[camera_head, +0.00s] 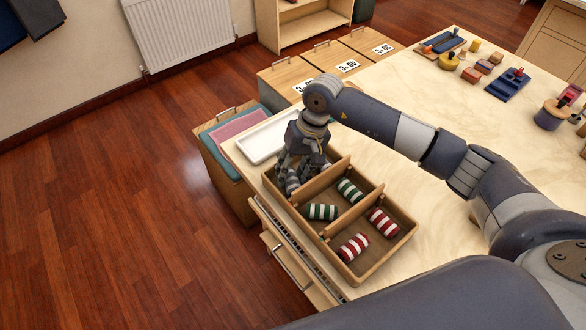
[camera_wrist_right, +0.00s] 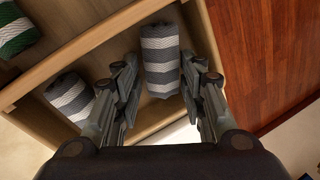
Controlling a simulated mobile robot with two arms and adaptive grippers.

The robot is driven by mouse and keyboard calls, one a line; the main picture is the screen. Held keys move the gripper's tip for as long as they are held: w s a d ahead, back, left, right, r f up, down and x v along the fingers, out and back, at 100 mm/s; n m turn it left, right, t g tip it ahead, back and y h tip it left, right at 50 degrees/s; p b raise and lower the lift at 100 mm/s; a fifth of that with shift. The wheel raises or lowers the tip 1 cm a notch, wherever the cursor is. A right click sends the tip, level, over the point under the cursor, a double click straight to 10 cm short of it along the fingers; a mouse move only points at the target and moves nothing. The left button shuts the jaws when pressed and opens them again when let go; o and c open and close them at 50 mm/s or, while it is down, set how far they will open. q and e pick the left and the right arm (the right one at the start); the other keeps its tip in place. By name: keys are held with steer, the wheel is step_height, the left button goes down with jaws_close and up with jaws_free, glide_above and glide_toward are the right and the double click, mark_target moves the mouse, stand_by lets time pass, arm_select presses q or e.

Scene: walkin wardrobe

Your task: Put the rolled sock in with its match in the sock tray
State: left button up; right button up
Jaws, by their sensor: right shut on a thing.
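The wooden sock tray (camera_head: 386,256) stands on the table and has three compartments. My right gripper (camera_head: 300,172) is low at its far compartment and shut on a grey-and-white striped rolled sock (camera_wrist_right: 161,52). In the right wrist view, the held sock is between the fingers, over the far compartment; I cannot tell if it touches the floor. A matching grey-and-white sock (camera_wrist_right: 70,97) lies in that compartment, left of the fingers. The gripper largely hides both in the head view. My left gripper is not in view.
Two green-striped socks (camera_head: 322,212) lie in the middle compartment and two red-striped ones (camera_head: 353,248) in the near one. A white tray (camera_head: 262,140) is just beyond. Wooden toys (camera_head: 507,84) stand farther right. Bare tabletop (camera_head: 425,190) lies between.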

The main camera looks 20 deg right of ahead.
steer(key=shift+f, duration=0.1)
steer(key=shift+f+b, duration=0.1)
steer(key=shift+b, duration=0.2)
steer(key=o, duration=0.6)
steer(key=shift+o, duration=0.2)
steer(key=shift+r+p, duration=0.3)
steer(key=shift+p, duration=0.05)
steer(key=shift+w+d+r, duration=0.1)
steer(key=shift+d+r, duration=0.05)
steer(key=shift+r, duration=0.2)
steer(key=b+v, duration=0.2)
steer(key=v, duration=0.9)
steer(key=shift+b, duration=0.3)
